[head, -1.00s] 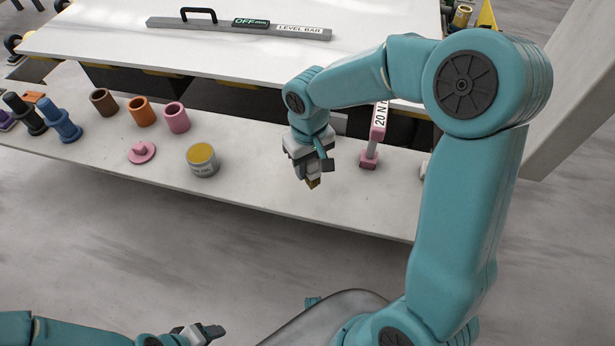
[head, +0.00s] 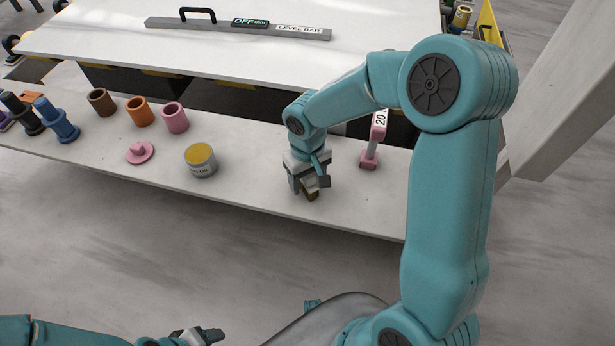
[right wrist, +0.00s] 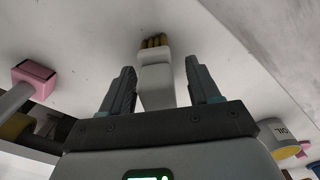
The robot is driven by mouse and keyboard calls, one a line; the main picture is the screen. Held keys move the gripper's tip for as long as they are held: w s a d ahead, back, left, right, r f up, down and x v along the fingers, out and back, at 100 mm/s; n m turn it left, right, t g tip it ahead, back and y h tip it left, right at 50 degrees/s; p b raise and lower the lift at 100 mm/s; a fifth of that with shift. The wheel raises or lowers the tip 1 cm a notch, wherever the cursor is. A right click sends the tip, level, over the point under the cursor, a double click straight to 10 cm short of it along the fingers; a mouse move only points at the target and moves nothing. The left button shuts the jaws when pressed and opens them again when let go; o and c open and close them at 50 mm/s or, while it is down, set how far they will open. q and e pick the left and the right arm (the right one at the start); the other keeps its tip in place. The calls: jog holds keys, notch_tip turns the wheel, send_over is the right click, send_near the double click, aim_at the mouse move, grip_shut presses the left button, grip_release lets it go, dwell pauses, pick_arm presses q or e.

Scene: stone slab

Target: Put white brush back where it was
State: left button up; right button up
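The white brush (right wrist: 155,80) has a pale block-like body and tan bristles, and it lies between my right fingers in the right wrist view. My right gripper (right wrist: 160,85) is open, with a gap on both sides of the brush. In the head view my right gripper (head: 308,186) is low over the front part of the stone slab (head: 250,190).
A grey oil can (head: 200,162) with a yellow top stands left of my right gripper. A pink-based tool (head: 370,158) stands to its right. A pink knob (head: 140,152) and several coloured cups lie further left. A level bar (head: 240,28) lies on the white panel behind.

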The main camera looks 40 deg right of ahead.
jog(key=shift+r, duration=0.3)
notch_tip(320, 180, up, 12)
jog(key=shift+f+p, duration=0.1)
jog(key=shift+p, duration=0.7)
